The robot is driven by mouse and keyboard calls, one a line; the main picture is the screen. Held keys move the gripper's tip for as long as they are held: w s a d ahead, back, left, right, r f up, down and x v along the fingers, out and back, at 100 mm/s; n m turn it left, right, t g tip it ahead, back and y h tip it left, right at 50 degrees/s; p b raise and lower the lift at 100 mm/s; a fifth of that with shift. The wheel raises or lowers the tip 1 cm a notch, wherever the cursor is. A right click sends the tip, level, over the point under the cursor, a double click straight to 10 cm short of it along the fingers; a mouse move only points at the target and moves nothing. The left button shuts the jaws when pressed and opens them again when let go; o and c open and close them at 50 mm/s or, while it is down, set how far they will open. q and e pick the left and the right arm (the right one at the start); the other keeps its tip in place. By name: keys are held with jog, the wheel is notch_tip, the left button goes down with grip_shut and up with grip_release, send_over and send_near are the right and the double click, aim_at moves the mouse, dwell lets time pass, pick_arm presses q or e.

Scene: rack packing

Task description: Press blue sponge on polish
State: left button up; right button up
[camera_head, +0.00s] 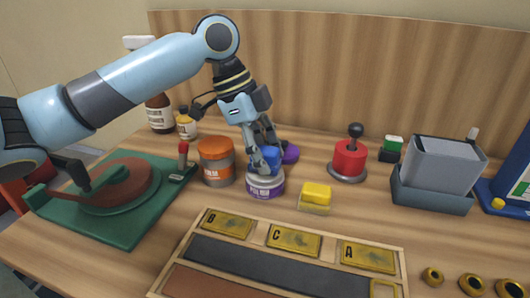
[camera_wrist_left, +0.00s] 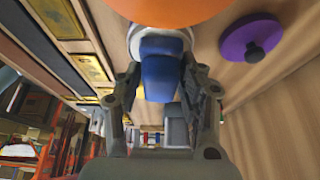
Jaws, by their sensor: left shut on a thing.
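A small jar of polish (camera_head: 266,187) with a purple label stands open on the wooden table. My left gripper (camera_head: 264,165) points down over it and is shut on the blue sponge (camera_head: 271,156). The sponge is at the jar's mouth; whether it touches the polish inside is hidden. In the left wrist view the blue sponge (camera_wrist_left: 160,75) sits between the two fingers, in front of the pale jar rim (camera_wrist_left: 136,42). A purple lid (camera_head: 290,153) with a knob lies behind the jar. My right gripper is not in view.
An orange-lidded jar (camera_head: 216,162) stands close left of the polish, and a yellow sponge (camera_head: 316,194) lies right. A wooden tray (camera_head: 196,221) with brass letter plates is in front. A green machine (camera_head: 116,194) stands left; a red-based knob (camera_head: 349,158) stands right.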

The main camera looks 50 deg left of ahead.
aim_at(272, 150)
pick_arm(q)
jog(key=shift+f, duration=0.15)
dwell(0.8)
jog(key=shift+f, duration=0.1)
dwell(0.4)
jog(key=shift+s, duration=0.1)
jog(key=shift+r+p, duration=0.25)
jog(key=shift+p, duration=0.2)
notch_tip(272, 150, up, 4)
jog(key=p, duration=0.4)
jog(key=shift+r, duration=0.2)
notch_tip(272, 150, up, 2)
jog(key=p, duration=0.3)
jog(key=shift+r, duration=0.2)
jog(key=shift+f, duration=0.1)
